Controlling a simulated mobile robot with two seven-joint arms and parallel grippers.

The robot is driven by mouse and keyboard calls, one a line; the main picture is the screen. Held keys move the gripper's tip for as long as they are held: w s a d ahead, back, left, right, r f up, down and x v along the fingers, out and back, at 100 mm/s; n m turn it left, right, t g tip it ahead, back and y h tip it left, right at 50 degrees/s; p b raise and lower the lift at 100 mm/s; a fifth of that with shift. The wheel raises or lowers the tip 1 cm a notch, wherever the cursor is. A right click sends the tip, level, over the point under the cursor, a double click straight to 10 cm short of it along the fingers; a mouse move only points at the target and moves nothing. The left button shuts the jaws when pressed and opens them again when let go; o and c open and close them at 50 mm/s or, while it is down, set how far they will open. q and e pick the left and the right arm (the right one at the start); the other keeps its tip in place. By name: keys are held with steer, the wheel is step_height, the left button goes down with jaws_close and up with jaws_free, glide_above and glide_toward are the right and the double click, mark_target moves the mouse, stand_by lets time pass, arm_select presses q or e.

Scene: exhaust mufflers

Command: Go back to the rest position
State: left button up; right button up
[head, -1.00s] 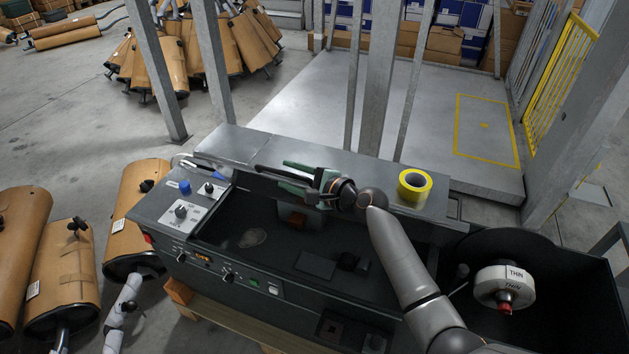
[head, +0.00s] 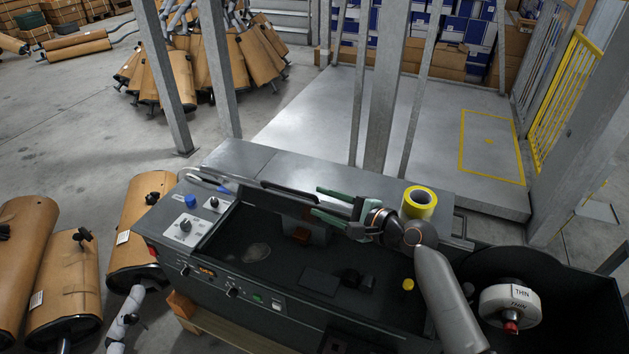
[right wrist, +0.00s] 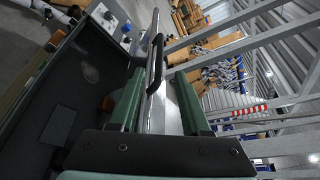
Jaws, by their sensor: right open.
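My right gripper (head: 318,203) is open and empty above the black tray of the grey machine (head: 290,258), close to its raised black lid and handle (head: 283,190). Its green fingers point left in the head view. In the right wrist view the two green fingers (right wrist: 158,105) are spread apart, with the lid edge and black handle (right wrist: 154,62) beyond and between them. The left gripper itself is not visible.
A yellow tape roll (head: 418,203) sits on the machine's back ledge beside my right wrist. A white reel marked THIN (head: 509,304) is at the right. Wrapped mufflers (head: 68,285) stand at the left. Metal posts (head: 382,90) rise behind the machine.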

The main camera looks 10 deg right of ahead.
steer(key=s+d+f+n+g+h, duration=0.2)
steer(key=s+f+n+h, duration=0.2)
steer(key=s+f+n, duration=0.65)
steer(key=s+f+n+h, duration=0.1)
steer(key=s+f+n, duration=0.3)
steer(key=s+f, duration=0.2)
steer(key=s+f+n+g+h, duration=0.1)
steer(key=s+f+n, duration=0.4)
steer(key=s, duration=0.6)
steer(key=shift+s+f+h, duration=0.3)
steer(key=shift+f, duration=0.55)
steer(key=shift+a, duration=0.1)
